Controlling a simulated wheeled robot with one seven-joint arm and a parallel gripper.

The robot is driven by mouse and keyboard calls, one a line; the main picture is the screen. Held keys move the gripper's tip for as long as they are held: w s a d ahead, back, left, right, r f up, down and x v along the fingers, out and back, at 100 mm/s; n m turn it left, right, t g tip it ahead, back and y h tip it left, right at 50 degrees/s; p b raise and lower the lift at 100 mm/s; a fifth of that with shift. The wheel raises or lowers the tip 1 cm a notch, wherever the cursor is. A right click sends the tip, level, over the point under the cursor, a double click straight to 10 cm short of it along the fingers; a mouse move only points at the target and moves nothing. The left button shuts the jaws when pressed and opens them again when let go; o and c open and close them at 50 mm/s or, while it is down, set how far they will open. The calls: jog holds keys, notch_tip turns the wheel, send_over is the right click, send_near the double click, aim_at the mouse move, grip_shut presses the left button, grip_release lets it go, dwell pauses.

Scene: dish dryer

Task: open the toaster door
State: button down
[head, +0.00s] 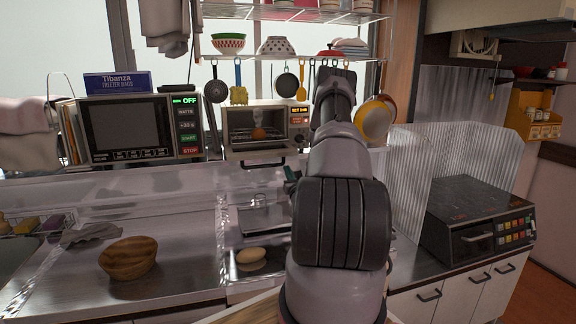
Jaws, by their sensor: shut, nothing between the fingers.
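The toaster (298,122) is a small beige oven on the shelf behind the counter, left of my arm. Its door (258,153) appears lowered at the front, with the black handle (262,164) low and below the body. The inside shows, with a small round brown item (259,134) in it. My arm rises through the middle of the head view, just right of the toaster. My gripper is not clearly visible; the arm hides it. A small dark green part shows at the arm's left edge, and I cannot tell what it is.
A microwave (125,128) stands left of the toaster. Pans and utensils hang above from a rack (290,57). A wooden bowl (128,258) sits on the counter (185,250). A clear corrugated screen (408,180) and a black-topped appliance (478,215) stand to the right.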

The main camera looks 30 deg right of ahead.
jog(key=shift+s+r, duration=0.15)
jog(key=shift+r, duration=1.45)
notch_tip(320, 180, up, 6)
jog(key=shift+s, duration=0.1)
